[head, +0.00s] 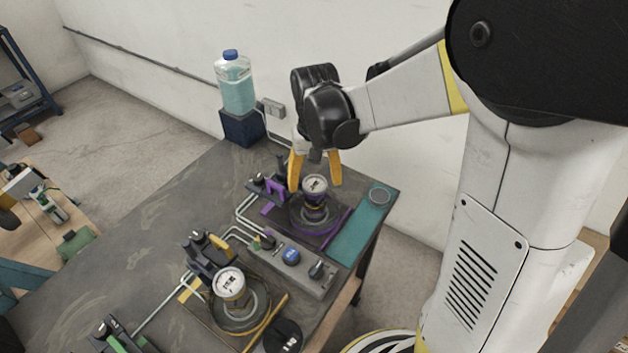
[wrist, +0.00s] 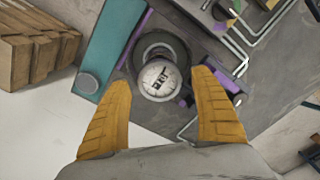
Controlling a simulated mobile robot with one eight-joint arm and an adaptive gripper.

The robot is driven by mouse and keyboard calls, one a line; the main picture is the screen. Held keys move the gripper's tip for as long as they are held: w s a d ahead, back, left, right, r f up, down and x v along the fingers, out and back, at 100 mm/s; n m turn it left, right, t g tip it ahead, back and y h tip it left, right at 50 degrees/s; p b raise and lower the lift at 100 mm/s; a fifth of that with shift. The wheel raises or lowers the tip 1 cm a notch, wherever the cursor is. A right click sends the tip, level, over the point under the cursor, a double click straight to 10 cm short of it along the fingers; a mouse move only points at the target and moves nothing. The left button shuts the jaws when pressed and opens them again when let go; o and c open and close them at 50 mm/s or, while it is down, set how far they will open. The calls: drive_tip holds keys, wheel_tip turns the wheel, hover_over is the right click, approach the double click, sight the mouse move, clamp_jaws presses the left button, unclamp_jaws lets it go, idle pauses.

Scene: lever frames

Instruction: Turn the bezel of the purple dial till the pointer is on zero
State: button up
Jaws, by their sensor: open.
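The purple dial (head: 314,185) is a round white-faced gauge on a dark stand with a purple ring, on the far part of the table. It also shows in the wrist view (wrist: 158,80), with dark marks on its face. The face is too small to read the pointer against zero. My gripper (head: 315,184) is open, its yellow fingers pointing down above and around the dial's area. In the wrist view, the fingers (wrist: 165,88) are spread, with the dial between and beyond their tips. I cannot see either finger touching the bezel.
A second white gauge (head: 229,282) with yellow trim stands nearer on the table (head: 150,225). A grey box with a blue knob (head: 291,256) lies between the gauges. A teal mat (head: 352,238) is right of the purple dial. A bottle (head: 235,85) stands behind left.

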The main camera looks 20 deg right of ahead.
drive_tip(key=c, duration=1.2)
drive_tip(key=shift+n, duration=0.3)
drive_tip(key=n, duration=0.4)
drive_tip(key=shift+n, duration=0.3)
drive_tip(key=n, duration=0.9)
drive_tip(key=shift+n, duration=0.4)
drive_tip(key=n, duration=0.4)
drive_tip(key=shift+s+n, duration=0.1)
drive_tip(key=shift+n, duration=0.3)
